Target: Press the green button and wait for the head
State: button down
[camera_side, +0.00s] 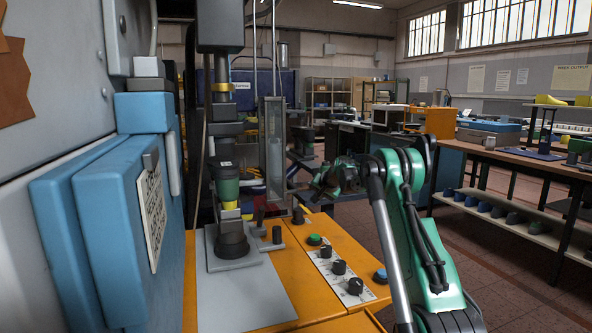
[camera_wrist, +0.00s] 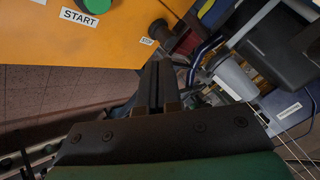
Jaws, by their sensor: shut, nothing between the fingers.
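The green button (camera_side: 315,240) sits on the orange machine top, at the head of a row of black knobs. It also shows at the top edge of the wrist view (camera_wrist: 94,4), partly cut off, above a START label (camera_wrist: 80,18). My gripper (camera_side: 318,186) is above and behind the button in the side view, apart from it. In the wrist view its dark fingers (camera_wrist: 161,75) are together and empty, below and right of the button. The dark press head (camera_side: 222,120) hangs over a green and yellow piece (camera_side: 226,180) on a black base.
Black knobs (camera_side: 339,267) and a blue button (camera_side: 380,276) share the orange panel. Blue machine covers (camera_side: 110,210) stand left. A clear guard (camera_side: 272,150) stands behind.

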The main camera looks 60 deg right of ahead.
aim_at(316, 237)
jog(key=shift+f, duration=4.4)
jog(key=shift+f, duration=0.4)
jog(key=shift+f, duration=0.5)
jog(key=shift+r, duration=0.95)
jog(key=shift+r, duration=2.5)
